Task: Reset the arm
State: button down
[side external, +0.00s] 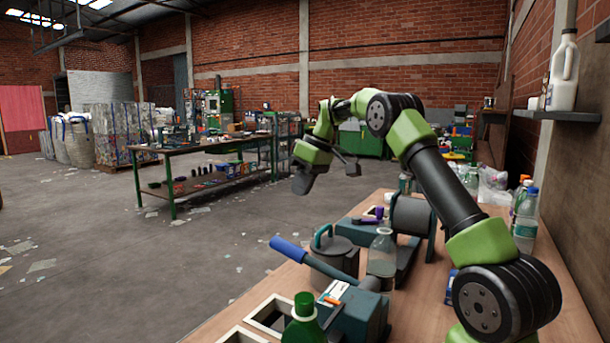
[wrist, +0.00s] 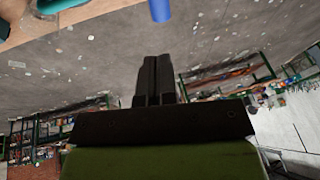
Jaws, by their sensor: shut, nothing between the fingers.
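My gripper (side external: 302,182) is held in the air beyond the left edge of the workbench, above the concrete floor, at the end of my green and black arm. In the wrist view the two dark fingers of my gripper (wrist: 158,80) lie side by side, closed together with nothing between them. In the side view the fingertips are small and partly hidden by the gripper body.
The wooden workbench (side external: 235,318) holds a clear bottle (side external: 382,252), a green bottle (side external: 303,322), a grey lidded pot (side external: 333,252) and a blue-handled lever (side external: 290,250). More bottles (side external: 525,215) stand along the right wall. Open floor lies left.

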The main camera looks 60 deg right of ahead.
jog(key=shift+v, duration=1.45)
jog(key=s+a+r+m+t, duration=0.1)
jog(key=s+a+r, duration=0.3)
jog(key=a, duration=0.5)
jog(key=s+a+r+m, duration=0.1)
jog(key=s+a+r, duration=0.3)
jog(key=a, duration=0.4)
jog(key=s+a+f+m+t, duration=0.1)
jog(key=s+a+f, duration=0.1)
jog(key=s, duration=0.5)
jog(key=s+a+f+m+t, duration=0.1)
jog(key=s+a+f, duration=0.2)
jog(key=s+a, duration=0.2)
jog(key=shift+s+a+f, duration=0.3)
jog(key=shift+s, duration=0.65)
jog(key=c, duration=1.8)
grip_release()
